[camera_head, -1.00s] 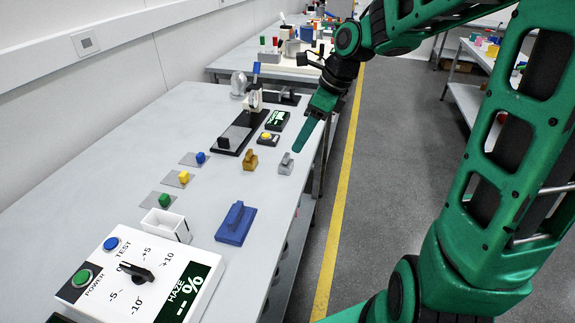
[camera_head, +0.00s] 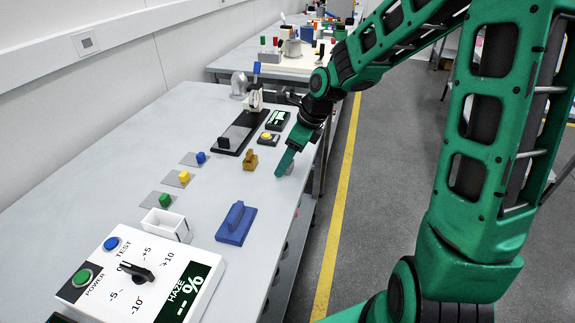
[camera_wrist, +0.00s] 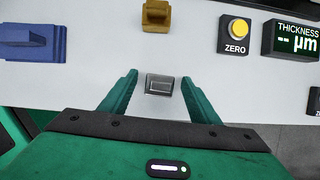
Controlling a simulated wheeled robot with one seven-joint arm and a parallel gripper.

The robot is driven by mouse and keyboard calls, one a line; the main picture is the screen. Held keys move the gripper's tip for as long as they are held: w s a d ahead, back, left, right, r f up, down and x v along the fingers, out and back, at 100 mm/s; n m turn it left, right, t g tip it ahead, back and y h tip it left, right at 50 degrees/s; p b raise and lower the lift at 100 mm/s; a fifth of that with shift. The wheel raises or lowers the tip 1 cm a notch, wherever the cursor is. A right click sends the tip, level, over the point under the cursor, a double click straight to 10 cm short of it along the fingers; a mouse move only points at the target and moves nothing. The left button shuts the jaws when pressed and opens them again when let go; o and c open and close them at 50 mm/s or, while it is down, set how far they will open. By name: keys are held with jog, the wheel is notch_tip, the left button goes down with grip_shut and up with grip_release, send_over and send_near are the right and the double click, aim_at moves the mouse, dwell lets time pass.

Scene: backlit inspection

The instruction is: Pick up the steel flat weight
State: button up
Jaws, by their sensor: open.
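The steel flat weight (camera_wrist: 160,84) is a small grey block on the light table. In the wrist view it lies between the two green fingers of my gripper (camera_wrist: 160,92), nearer their tips, with a gap on each side. The fingers are open and not touching it. In the head view my gripper (camera_head: 285,163) reaches down over the table's right edge, and its finger covers most of the weight; a little grey shows beside it (camera_head: 290,168).
A brass weight (camera_head: 250,160) stands just left of my gripper, and a blue block with a handle (camera_head: 236,223) is nearer. A yellow-button ZERO box (camera_wrist: 234,34) and a thickness display (camera_wrist: 292,40) stand close by. The table's right edge is near.

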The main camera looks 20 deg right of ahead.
jog(key=shift+f, duration=0.1)
jog(key=c, duration=1.4)
jog(key=shift+o, duration=0.2)
jog(key=shift+r, duration=0.5)
jog(key=r, duration=0.3)
jog(key=shift+a+r, duration=0.25)
jog(key=shift+r, duration=0.1)
jog(key=s+a+r, duration=0.3)
jog(key=a+r, duration=0.3)
jog(key=a, duration=0.4)
jog(key=shift+s+a+r, duration=0.2)
jog(key=shift+s+a, duration=0.1)
jog(key=shift+s, duration=0.1)
